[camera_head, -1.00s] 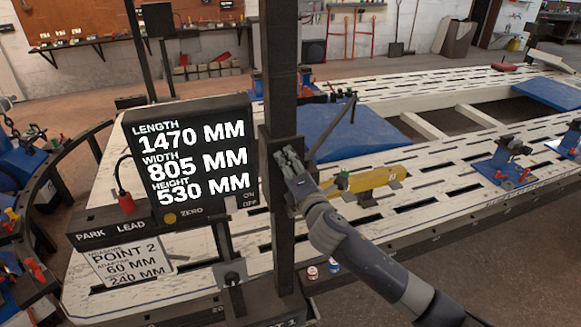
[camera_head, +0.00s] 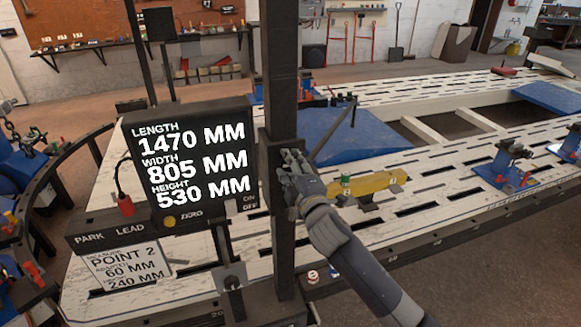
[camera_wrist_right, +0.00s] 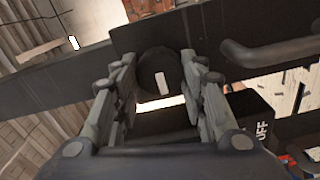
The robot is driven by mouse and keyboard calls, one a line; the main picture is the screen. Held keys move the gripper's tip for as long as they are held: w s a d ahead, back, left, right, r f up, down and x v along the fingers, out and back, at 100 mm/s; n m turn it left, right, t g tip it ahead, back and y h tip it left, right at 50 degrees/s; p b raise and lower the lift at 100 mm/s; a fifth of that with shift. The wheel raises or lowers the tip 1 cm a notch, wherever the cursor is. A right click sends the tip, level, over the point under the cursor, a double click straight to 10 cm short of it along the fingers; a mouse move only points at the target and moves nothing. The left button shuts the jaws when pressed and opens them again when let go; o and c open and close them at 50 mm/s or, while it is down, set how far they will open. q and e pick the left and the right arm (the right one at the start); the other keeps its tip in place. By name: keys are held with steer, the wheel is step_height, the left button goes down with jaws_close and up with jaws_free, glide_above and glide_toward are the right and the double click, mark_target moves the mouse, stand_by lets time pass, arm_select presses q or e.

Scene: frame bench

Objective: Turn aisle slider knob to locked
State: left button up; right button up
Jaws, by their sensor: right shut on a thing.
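The slider knob (camera_wrist_right: 153,68) is dark and round with a white mark, on a dark bar in the right wrist view. The mark stands nearly upright in that picture. My right gripper (camera_wrist_right: 158,88) has a finger on each side of the knob and is shut on it. In the head view, my right gripper (camera_head: 290,160) is at the dark upright post (camera_head: 283,85), and its fingers hide the knob.
A display box (camera_head: 190,165) with measurements stands just left of the post. A yellow bar (camera_head: 372,184) lies on the slotted bench (camera_head: 440,215) to the right of my right gripper. A blue ramp (camera_head: 355,130) is behind it. A thin dark rod slants up beside the post.

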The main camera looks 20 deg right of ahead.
stand_by(0.4)
steer(key=o, duration=1.1)
steer(key=shift+c, duration=0.2)
steer(key=s, duration=1.2)
steer(key=shift+d, duration=0.25)
steer(key=shift+f, duration=0.15)
